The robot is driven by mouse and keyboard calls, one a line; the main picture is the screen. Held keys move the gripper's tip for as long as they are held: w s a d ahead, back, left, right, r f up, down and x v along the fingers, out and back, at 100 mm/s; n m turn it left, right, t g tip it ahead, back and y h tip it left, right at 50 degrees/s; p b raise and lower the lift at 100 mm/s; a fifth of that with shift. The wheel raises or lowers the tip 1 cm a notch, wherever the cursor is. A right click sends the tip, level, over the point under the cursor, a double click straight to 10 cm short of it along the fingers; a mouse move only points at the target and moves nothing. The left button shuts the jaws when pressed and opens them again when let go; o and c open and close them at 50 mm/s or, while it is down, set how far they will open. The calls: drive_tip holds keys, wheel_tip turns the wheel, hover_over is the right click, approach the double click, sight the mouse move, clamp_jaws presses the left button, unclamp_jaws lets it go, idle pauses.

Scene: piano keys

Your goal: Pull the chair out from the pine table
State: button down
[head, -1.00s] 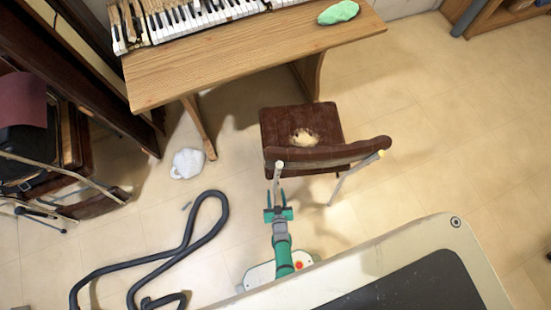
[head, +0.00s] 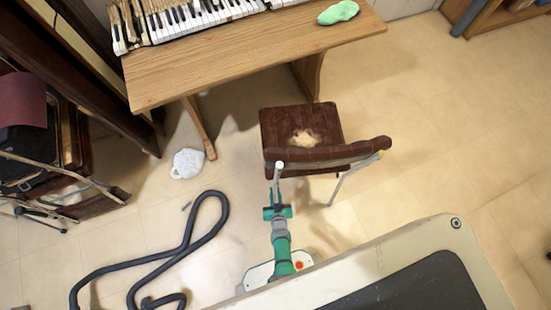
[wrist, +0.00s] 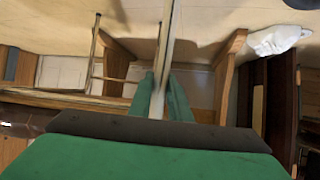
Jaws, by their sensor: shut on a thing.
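The chair (head: 283,124) has a worn brown seat with a pale torn patch, a brown padded backrest (head: 340,153) and light metal legs. It stands in front of the pine table (head: 245,62), its seat clear of the tabletop in the head view. My gripper (head: 277,206) is at the chair's near left side, below the backrest's left end. In the wrist view my gripper (wrist: 163,98) is shut on a pale upright bar of the chair's frame (wrist: 166,45).
A white crumpled thing (head: 188,163) and a dark hose (head: 165,255) lie on the floor to the left. A large pale-edged surface (head: 390,262) fills the lower right. Floor right of the chair is clear.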

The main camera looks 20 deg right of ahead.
drive_tip(key=s+a, duration=0.6)
drive_tip(key=s, duration=0.5)
drive_tip(key=shift+s+f, duration=0.15)
drive_tip(key=shift+f, duration=0.05)
idle(1.4)
drive_tip(key=c, duration=1.4)
unclamp_jaws()
drive_tip(key=shift+o, duration=0.2)
drive_tip(key=shift+w+d+r, duration=0.1)
drive_tip(key=shift+w, duration=0.15)
drive_tip(key=s+a, duration=0.2)
drive_tip(key=s, duration=0.7)
drive_tip(key=shift+s+a, duration=0.2)
drive_tip(key=shift+r, duration=0.1)
